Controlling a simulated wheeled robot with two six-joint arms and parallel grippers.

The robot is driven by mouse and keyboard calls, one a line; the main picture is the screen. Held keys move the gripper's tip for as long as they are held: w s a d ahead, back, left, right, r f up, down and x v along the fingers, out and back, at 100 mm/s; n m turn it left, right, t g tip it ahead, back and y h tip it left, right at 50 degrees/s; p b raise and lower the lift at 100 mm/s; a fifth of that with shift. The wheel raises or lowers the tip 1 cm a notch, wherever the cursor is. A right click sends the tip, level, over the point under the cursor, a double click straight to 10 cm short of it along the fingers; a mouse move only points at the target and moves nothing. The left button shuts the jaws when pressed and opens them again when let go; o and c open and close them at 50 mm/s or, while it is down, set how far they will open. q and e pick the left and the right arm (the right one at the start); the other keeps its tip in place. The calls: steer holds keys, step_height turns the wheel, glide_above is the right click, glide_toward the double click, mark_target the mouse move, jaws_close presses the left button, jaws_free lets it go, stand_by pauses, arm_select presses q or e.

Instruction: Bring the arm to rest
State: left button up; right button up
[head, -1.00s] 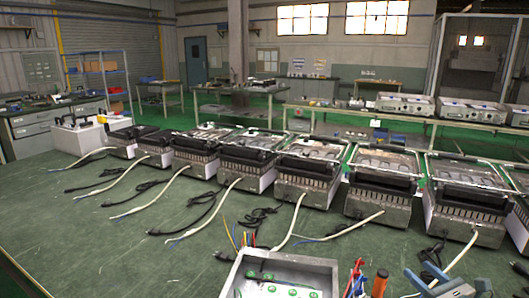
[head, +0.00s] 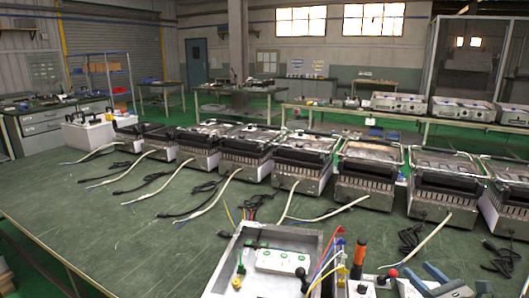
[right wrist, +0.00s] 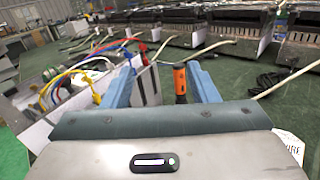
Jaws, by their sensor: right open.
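My right gripper (head: 428,280) shows at the bottom right of the head view, with blue fingers. In the right wrist view its two blue fingers (right wrist: 163,88) stand apart, with nothing held between them. An orange-handled tool (head: 358,258) stands upright to the left of the gripper in the head view. In the right wrist view this orange handle (right wrist: 180,82) appears in the gap between the fingers, but beyond them and apart. My left gripper is not in view.
A grey metal box (head: 225,262) holding a white block (head: 283,261) stands at the front of the green table (head: 120,235). Coloured wires (head: 327,252) rise beside it. A row of grill-like appliances (head: 365,180) with loose cables crosses the table. The left front table is clear.

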steer(key=s+a+f+m+g+h, duration=0.1)
steer(key=s+f+m+g+h, duration=0.35)
steer(key=m, duration=1.05)
steer(key=s+a+f+m+g+h, duration=0.2)
steer(key=s+f+m+h, duration=0.55)
steer(key=m, duration=0.75)
steer(key=s+a+f+m+g+y, duration=0.3)
steer(key=s+a+m+g+y, duration=0.1)
steer(key=s+a, duration=0.45)
steer(key=s+a+f+m+g+y, duration=0.3)
steer(key=s+a+f+g, duration=0.1)
steer(key=s+a, duration=0.4)
steer(key=d+f, duration=0.2)
steer(key=f, duration=0.9)
steer(key=d+f, duration=0.2)
steer(key=f, duration=0.9)
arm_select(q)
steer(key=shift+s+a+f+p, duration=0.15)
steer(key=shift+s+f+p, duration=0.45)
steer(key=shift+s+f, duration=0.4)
arm_select(e)
steer(key=s+f+g, duration=0.1)
steer(key=s+f, duration=0.5)
steer(key=f, duration=0.4)
steer(key=s+d+f+g, duration=0.1)
steer(key=s+f, duration=0.5)
steer(key=f, duration=0.4)
steer(key=shift+m, duration=0.3)
